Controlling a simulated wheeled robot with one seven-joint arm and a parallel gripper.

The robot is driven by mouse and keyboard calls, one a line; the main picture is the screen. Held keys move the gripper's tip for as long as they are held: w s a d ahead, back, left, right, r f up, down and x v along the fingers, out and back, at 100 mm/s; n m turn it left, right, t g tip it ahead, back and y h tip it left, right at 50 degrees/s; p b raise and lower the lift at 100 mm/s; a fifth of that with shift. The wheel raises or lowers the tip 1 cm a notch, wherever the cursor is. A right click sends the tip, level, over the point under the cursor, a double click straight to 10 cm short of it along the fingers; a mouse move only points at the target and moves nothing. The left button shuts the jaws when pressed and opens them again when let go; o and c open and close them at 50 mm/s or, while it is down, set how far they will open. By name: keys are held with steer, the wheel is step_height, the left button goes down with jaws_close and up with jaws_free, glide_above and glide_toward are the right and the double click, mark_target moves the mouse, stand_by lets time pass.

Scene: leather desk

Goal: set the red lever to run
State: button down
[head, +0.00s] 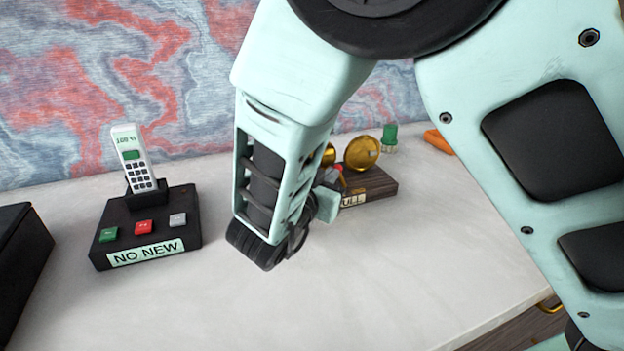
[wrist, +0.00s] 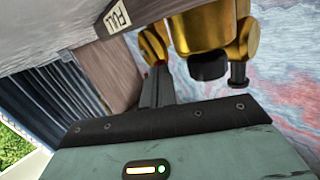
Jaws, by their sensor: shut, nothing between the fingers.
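A small red piece (head: 338,168), possibly the red lever's tip, shows beside brass parts on a dark wooden base (head: 378,186) in the head view. My arm covers much of it, so the lever's position is unclear. A label on the base (head: 353,199) ends in "ULL". In the wrist view, a red bit (wrist: 160,63) shows just beyond the shut fingers of my gripper (wrist: 156,82), close to the brass device (wrist: 212,30). I cannot tell whether they touch. The gripper (head: 332,190) is partly hidden in the head view.
A black phone stand (head: 150,228) with a white handset (head: 134,158), coloured buttons and a "NO NEW" label stands left. A black box (head: 20,255) is at the far left edge. A green object (head: 390,136) and an orange one (head: 437,142) lie behind. The front desktop (head: 330,300) is clear.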

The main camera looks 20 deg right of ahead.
steer(key=shift+w+d+r, duration=0.1)
stand_by(0.4)
steer(key=shift+d+r+y+p, duration=0.15)
steer(key=shift+y+p, duration=0.15)
steer(key=shift+p, duration=0.2)
